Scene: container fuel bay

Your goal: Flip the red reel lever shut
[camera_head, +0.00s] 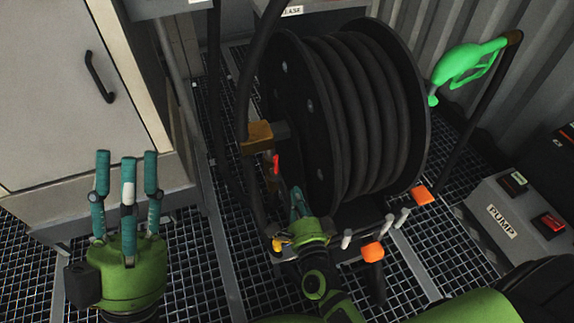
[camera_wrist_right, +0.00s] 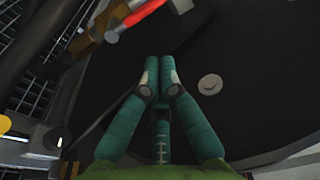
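The red reel lever (camera_head: 276,165) is a small red handle beside the brass fitting (camera_head: 257,137), left of the black hose reel. In the right wrist view the red lever (camera_wrist_right: 139,13) lies at a slant along the top edge, partly cut off. My right gripper (camera_head: 297,196) is below and right of the lever in the head view, in front of the reel. In the wrist view my right gripper (camera_wrist_right: 160,65) has its fingertips together with nothing between them, apart from the lever. My left gripper (camera_head: 128,160) is at the lower left, fingers upright, spread and empty.
The hose reel (camera_head: 350,110) fills the middle. A green nozzle (camera_head: 465,63) hangs at the right, above a pump box (camera_head: 510,215). Orange blocks (camera_head: 373,252) sit on the reel's frame. A grey cabinet (camera_head: 70,90) stands at the left, above grating floor.

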